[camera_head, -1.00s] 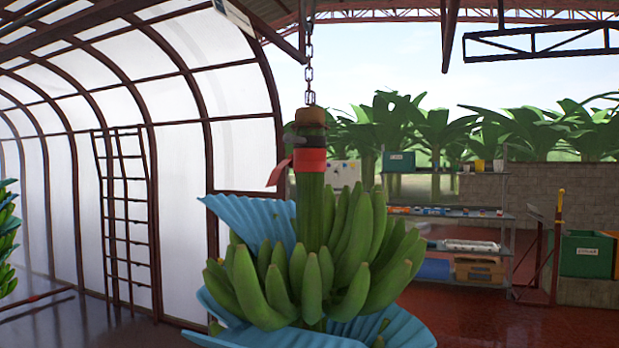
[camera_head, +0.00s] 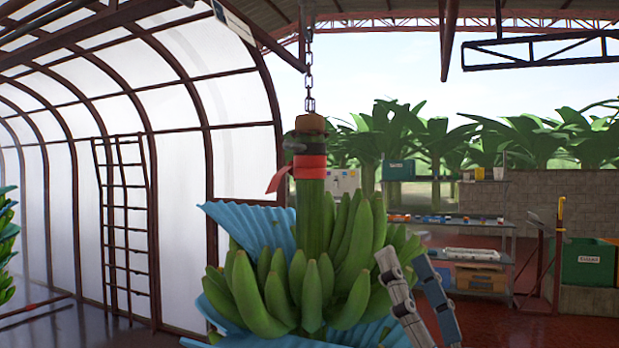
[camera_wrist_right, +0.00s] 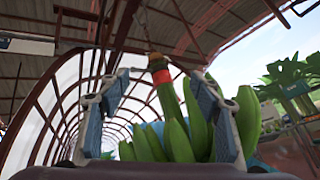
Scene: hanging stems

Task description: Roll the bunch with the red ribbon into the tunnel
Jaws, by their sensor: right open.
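The green banana bunch (camera_head: 318,265) with the red ribbon (camera_head: 311,168) hangs upright from a chain (camera_head: 309,70) in the middle of the head view. Blue sheets (camera_head: 255,228) sit among its fruit. It also shows in the right wrist view (camera_wrist_right: 175,140), with the ribbon (camera_wrist_right: 162,77) high on its stem. My right gripper (camera_head: 403,258) is low at the bunch's right side, fingers pointing up. In the wrist view the gripper (camera_wrist_right: 160,76) is open and empty, the bunch beyond its spread fingers. The arched tunnel (camera_head: 235,100) with pale panels stands at the left. My left gripper is not in view.
A second bunch (camera_head: 7,245) shows at the left edge. A ladder (camera_head: 128,225) leans at the tunnel wall. Shelves (camera_head: 455,225) with boxes, a post (camera_head: 558,250) and a green bin (camera_head: 588,262) stand at the right. The red floor right of the bunch looks clear.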

